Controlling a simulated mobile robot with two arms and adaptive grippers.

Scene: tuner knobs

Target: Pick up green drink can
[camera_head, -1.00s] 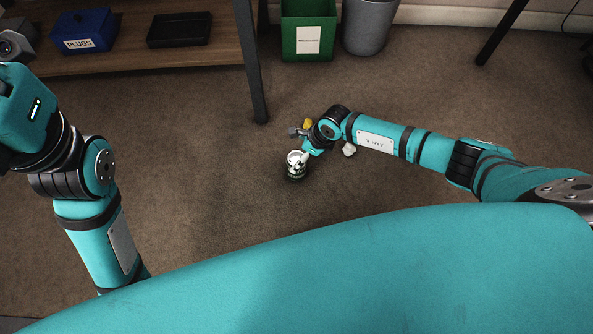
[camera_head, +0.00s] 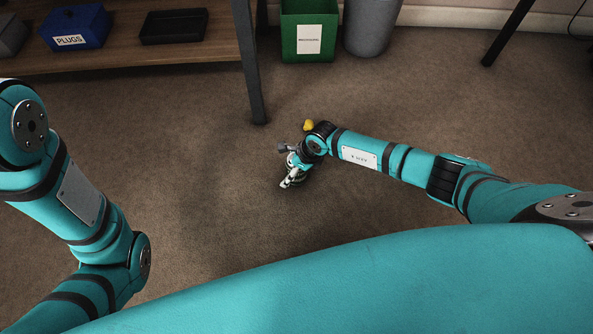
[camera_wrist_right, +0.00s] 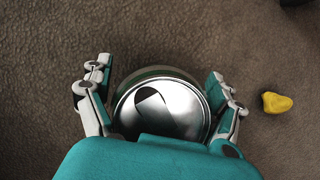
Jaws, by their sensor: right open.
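The drink can (camera_wrist_right: 163,108) stands upright on the brown carpet; its silver top with a dark opening faces the right wrist camera, and a greenish rim of its side shows. My right gripper (camera_wrist_right: 158,75) is open, with one finger on each side of the can and small gaps showing between. In the head view my right gripper (camera_head: 291,178) is low over the can, which it mostly hides. Whether a finger touches the can lower down I cannot tell. My left arm shows at the left of the head view, but its gripper is out of frame.
A yellow lump (camera_head: 308,125) lies on the carpet close to my right wrist, also in the wrist view (camera_wrist_right: 277,103). A green bin (camera_head: 308,15) and a grey bin (camera_head: 371,25) stand at the back. A shelf (camera_head: 120,58) holds a blue PLUGS box (camera_head: 76,27). Carpet left of the can is clear.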

